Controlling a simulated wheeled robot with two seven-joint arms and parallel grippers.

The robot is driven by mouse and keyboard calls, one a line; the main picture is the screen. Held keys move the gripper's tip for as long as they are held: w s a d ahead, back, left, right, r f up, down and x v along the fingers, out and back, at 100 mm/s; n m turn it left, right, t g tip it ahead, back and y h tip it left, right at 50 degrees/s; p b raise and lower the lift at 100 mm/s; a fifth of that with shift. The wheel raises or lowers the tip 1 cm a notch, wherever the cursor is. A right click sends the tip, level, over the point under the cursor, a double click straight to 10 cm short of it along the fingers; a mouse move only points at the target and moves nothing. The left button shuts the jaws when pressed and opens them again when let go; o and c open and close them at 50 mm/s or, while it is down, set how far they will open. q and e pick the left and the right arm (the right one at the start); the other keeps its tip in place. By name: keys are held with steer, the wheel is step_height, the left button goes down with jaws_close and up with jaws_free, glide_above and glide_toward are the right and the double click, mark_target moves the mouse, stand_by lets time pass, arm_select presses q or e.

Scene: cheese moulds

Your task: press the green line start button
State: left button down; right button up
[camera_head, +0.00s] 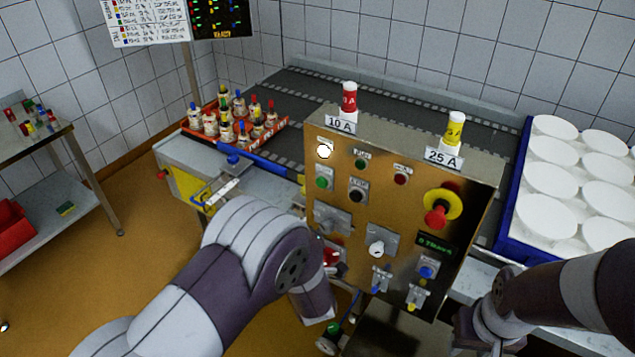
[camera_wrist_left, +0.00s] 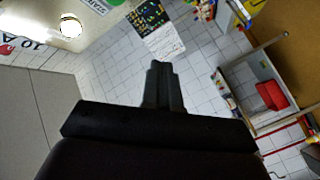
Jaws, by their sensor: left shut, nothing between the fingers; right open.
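The control panel (camera_head: 340,275) is a brass-coloured box in the middle of the head view. A green button (camera_head: 322,183) sits at its upper left, below a lit white lamp (camera_head: 324,151) and left of a black knob (camera_head: 358,190). My left arm reaches in front of the panel's lower left, and its gripper is hidden behind the arm there. In the left wrist view my left gripper (camera_wrist_left: 163,75) is shut and empty, with no button visible at its tips. My right gripper (camera_head: 478,325) is open at the panel's lower right, partly hidden by its arm.
A red emergency knob on a yellow collar (camera_head: 442,206) is at the panel's right. A conveyor (camera_head: 300,90) runs behind; a blue crate (camera_head: 515,190) of white moulds stands right.

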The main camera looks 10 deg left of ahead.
mark_target(322, 182)
arm_select(q)
steer(key=shift+a+r, duration=0.1)
steer(key=shift+r, duration=0.2)
steer(key=w+d+b, duration=0.2)
steer(key=w+d, duration=0.1)
steer(key=w, duration=0.5)
stand_by(0.3)
steer(key=shift+w, duration=0.1)
stand_by(1.7)
